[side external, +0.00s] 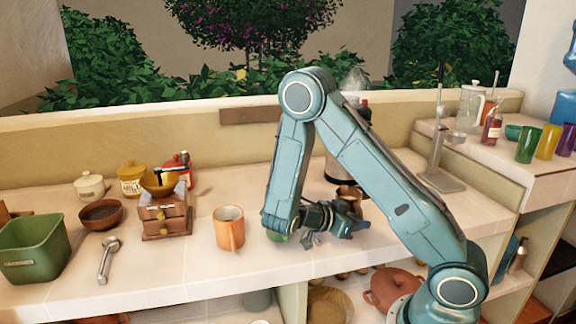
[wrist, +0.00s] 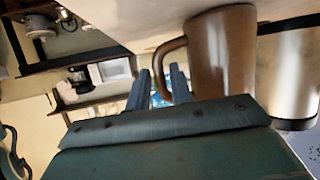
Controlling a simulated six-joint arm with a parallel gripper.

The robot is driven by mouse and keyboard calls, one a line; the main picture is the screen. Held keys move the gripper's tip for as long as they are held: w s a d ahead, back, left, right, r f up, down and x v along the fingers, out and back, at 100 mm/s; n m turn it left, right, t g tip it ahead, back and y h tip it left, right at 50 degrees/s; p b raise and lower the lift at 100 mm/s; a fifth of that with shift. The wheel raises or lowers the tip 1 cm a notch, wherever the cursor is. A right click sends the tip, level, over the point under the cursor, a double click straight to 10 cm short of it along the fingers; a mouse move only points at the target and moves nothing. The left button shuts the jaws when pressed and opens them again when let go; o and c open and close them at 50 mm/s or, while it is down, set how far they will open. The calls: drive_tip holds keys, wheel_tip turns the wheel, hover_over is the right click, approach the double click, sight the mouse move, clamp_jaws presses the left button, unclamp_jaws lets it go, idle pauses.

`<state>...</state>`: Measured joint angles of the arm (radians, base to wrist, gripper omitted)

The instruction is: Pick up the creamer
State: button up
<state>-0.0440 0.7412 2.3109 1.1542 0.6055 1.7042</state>
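No vessel is plainly marked as the creamer; the brown metal vessel with a looped handle (wrist: 222,50) is the one nearest my gripper. It also shows in the side view, partly hidden behind my wrist (side external: 348,194). My gripper (side external: 356,229) is low over the counter, in front of this vessel. In the wrist view, the two blue fingers (wrist: 160,88) stand apart. The handle appears in line with the gap between them, with the body to the right. I cannot tell whether the fingers touch the handle.
A steel-bodied coffee maker (side external: 345,167) stands behind the vessel. An orange mug (side external: 229,228), wooden grinder (side external: 166,222) and brown bowl (side external: 101,214) stand to the left. The counter's front strip (side external: 190,275) is clear.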

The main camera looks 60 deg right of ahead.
drive_tip(key=shift+s+d+f, duration=0.2)
drive_tip(key=shift+s+d, duration=0.1)
drive_tip(key=shift+d, duration=0.15)
clamp_jaws()
